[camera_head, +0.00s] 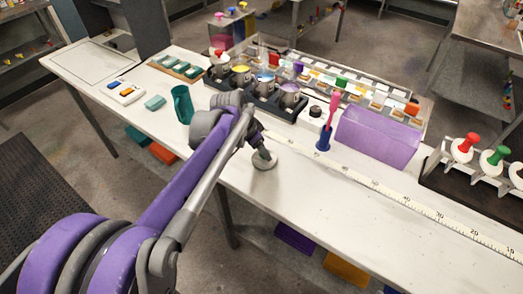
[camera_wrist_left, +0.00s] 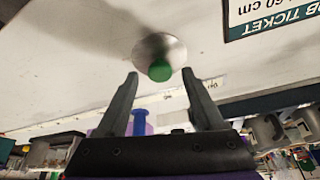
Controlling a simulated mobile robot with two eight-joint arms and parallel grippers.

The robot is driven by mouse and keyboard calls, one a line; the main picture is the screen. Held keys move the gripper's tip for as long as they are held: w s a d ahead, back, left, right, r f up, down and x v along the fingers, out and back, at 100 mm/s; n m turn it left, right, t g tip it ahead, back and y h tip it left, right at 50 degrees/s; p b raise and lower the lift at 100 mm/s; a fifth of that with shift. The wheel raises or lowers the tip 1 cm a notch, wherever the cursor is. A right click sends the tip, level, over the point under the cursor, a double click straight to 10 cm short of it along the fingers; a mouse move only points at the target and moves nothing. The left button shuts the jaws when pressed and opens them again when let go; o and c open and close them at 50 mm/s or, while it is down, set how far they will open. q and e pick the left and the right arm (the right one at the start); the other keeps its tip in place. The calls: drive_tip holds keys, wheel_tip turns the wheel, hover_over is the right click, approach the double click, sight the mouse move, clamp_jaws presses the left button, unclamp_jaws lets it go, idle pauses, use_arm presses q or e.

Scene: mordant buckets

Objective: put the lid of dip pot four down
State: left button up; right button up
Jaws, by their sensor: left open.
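A pale round lid (camera_head: 264,163) with a green knob lies on the white bench top, in front of the dark pot rack. In the left wrist view the lid (camera_wrist_left: 152,46) shows with its green knob toward me. My left gripper (camera_head: 267,152) is just above it, open; in the wrist view the fingertips (camera_wrist_left: 160,72) stand either side of the knob with gaps. Several dip pots stand in the rack; the one at its right end (camera_head: 289,97) holds purple and looks uncovered. I cannot read pot numbers. My right gripper is not in view.
A blue stand with a pink tool (camera_head: 323,140) and a purple curved block (camera_head: 378,138) are right of the lid. A ruler strip (camera_head: 400,195) runs along the bench. A green cup (camera_head: 182,104) stands left. The front right bench top is clear.

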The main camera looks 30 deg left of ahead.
use_arm(q)
drive_tip(key=v, duration=1)
drive_tip(key=s+d+f+n+y, duration=0.1)
drive_tip(key=s+d+f+n, duration=0.1)
drive_tip(key=s+d+f, duration=0.4)
drive_tip(key=s+d+f+n+t, duration=0.1)
drive_tip(key=s+d+f+n, duration=0.1)
drive_tip(key=s+d+f, duration=0.4)
drive_tip(key=s+f, duration=0.2)
drive_tip(key=s, duration=0.2)
drive_tip(key=shift+s+d+y+p, duration=0.2)
drive_tip(key=shift+s+y+p, duration=0.2)
